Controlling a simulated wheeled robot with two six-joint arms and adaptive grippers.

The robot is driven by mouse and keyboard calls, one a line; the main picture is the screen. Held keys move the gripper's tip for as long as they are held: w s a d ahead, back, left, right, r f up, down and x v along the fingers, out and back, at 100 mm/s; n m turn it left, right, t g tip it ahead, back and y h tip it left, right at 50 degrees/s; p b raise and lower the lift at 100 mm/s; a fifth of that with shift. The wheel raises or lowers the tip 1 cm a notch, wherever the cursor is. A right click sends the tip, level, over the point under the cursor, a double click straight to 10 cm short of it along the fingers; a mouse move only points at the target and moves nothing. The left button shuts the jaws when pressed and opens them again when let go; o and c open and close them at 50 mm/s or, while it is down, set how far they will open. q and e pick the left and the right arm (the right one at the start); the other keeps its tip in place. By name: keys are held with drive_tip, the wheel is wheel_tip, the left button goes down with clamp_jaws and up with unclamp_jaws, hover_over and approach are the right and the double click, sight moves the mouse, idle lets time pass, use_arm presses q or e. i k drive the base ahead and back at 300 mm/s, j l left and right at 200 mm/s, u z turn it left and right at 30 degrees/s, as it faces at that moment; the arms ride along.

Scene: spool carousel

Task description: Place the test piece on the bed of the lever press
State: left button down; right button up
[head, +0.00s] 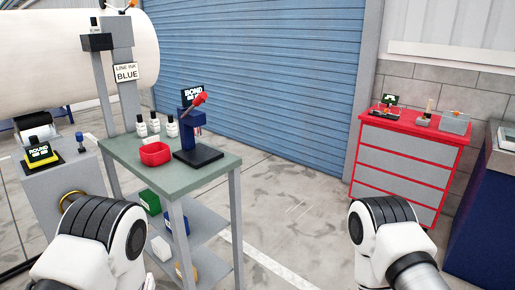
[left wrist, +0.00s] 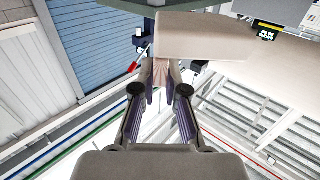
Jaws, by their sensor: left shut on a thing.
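The lever press (head: 186,124) stands on the green table, with a blue body, a red lever handle and a dark flat base (head: 198,157). In the left wrist view part of the press (left wrist: 146,44) and its red handle show beyond the fingers, tilted in the picture. My left gripper (left wrist: 162,76) is shut on a small tan piece, the test piece (left wrist: 161,70), held between its fingertips and apart from the press. In the head view the left fingers are hidden beyond my arm. My right arm is at the right; its gripper is not in view.
The green table (head: 219,163) also holds a red bin (head: 155,153) and white bottles (head: 155,122) beside the press. A red drawer cabinet (head: 407,165) stands right; floor between is clear.

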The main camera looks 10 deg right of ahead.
sight(203, 153)
drive_tip(key=i+j+z, duration=0.2)
drive_tip(key=j+z, duration=0.2)
drive_tip(key=j, duration=0.2)
drive_tip(key=i+j+z, duration=0.1)
drive_tip(key=j+z, duration=0.25)
drive_tip(key=j, duration=0.25)
drive_tip(key=j+z, duration=0.4)
drive_tip(key=j, duration=0.25)
drive_tip(key=k+j+z, duration=0.1)
drive_tip(key=j+z, duration=0.3)
drive_tip(key=j, duration=0.25)
